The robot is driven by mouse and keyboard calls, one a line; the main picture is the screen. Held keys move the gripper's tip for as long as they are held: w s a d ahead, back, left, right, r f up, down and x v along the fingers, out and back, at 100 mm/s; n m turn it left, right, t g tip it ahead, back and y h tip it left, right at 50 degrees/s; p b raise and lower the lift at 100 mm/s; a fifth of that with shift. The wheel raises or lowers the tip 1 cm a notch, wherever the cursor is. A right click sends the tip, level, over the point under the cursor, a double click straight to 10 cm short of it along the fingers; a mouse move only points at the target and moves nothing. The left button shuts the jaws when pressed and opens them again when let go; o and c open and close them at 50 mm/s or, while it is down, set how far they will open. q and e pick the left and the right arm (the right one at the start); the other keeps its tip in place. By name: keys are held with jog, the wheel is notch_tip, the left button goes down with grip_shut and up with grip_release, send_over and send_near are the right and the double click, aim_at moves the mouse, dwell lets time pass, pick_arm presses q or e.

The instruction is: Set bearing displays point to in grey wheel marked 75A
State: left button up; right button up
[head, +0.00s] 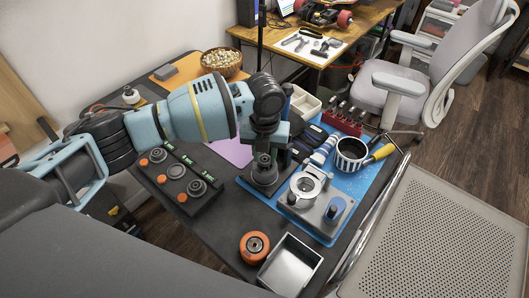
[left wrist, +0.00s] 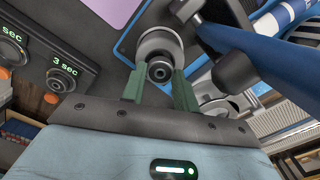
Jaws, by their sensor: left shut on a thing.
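My left gripper (left wrist: 160,85) is shut on a small round ring-like part with a dark centre (left wrist: 159,71), which looks like a bearing. In the head view the left gripper (head: 263,150) points down over a dark block (head: 260,183), mostly hiding the part. A larger grey round piece (left wrist: 158,42) lies just beyond it; I cannot tell whether they touch. The dark display board (head: 178,178) has several round stations; one display reads "3 sec" (left wrist: 64,66). A pale grey ring-shaped wheel (head: 306,184) sits on a grey fixture (head: 318,212); no 75A marking is readable. My right gripper is not in view.
An orange wheel (head: 254,246) and an open metal tray (head: 290,264) stand at the front edge. A striped cup (head: 350,153), yellow-handled tool (head: 382,152), red rack (head: 343,121) and white tray (head: 304,103) crowd the right.

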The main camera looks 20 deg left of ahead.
pick_arm(q)
jog(key=shift+f, duration=0.45)
dwell(0.6)
jog(key=shift+f, duration=0.35)
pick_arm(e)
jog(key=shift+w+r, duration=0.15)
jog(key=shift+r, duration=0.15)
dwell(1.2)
pick_arm(q)
jog(key=o, duration=1.2)
jog(key=shift+r+p, duration=1.85)
jog(key=shift+r, duration=1.7)
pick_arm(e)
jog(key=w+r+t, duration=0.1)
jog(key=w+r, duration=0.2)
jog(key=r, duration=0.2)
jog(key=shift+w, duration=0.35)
pick_arm(q)
jog(key=shift+f, duration=0.1)
